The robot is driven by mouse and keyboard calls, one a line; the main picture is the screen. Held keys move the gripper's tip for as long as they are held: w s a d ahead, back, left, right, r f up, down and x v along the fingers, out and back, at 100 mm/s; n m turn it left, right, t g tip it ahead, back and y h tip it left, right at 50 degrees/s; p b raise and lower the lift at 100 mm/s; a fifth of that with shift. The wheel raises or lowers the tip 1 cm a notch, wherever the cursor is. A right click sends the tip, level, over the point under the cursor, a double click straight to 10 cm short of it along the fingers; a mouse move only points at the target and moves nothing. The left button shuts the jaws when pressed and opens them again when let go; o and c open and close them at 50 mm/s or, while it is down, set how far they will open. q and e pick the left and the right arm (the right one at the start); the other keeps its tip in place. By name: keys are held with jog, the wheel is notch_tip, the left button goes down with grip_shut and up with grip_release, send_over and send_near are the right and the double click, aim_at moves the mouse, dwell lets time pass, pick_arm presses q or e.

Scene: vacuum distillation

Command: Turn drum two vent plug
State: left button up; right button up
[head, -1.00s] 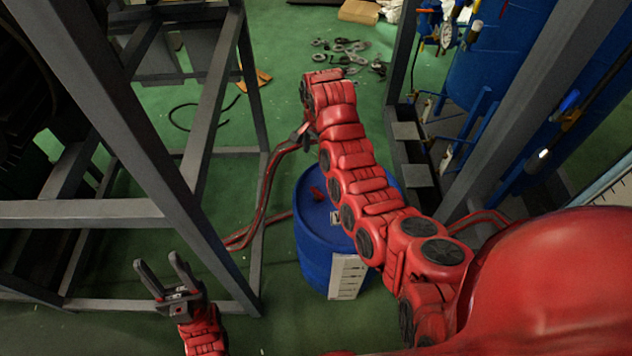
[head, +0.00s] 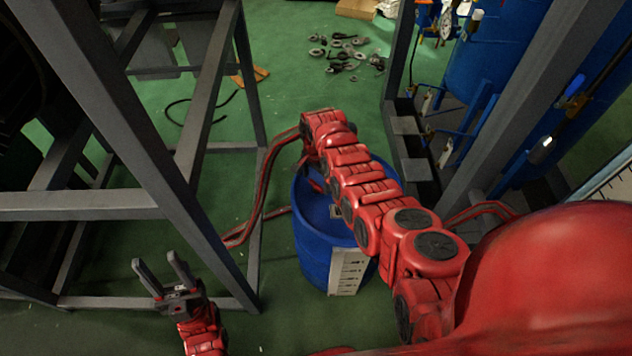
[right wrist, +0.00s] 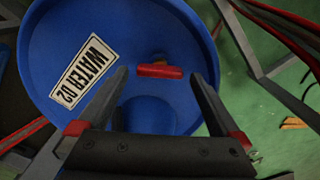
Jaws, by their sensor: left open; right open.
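The blue drum (head: 318,240) stands on the green floor, and a white label (head: 347,271) is on its side. In the right wrist view its blue top (right wrist: 90,25) fills much of the picture, with a plate reading "WATER 02" (right wrist: 84,72). A red vent plug (right wrist: 160,71) with a bar-shaped handle sits on the top. My right gripper (right wrist: 163,82) is open above the drum top, with the plug between its fingertips in the picture; I see no contact. My left gripper (head: 163,270) is open and empty at the lower left.
A grey steel frame (head: 200,120) stands left of the drum. Another grey post (head: 520,110) and blue tanks (head: 500,60) with pipes are at the right. Loose metal parts (head: 345,50) lie on the floor behind. Red hoses run beside the drum.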

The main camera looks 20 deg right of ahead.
jog(key=shift+f, duration=0.8)
jog(key=c, duration=1.2)
jog(key=shift+c, duration=0.2)
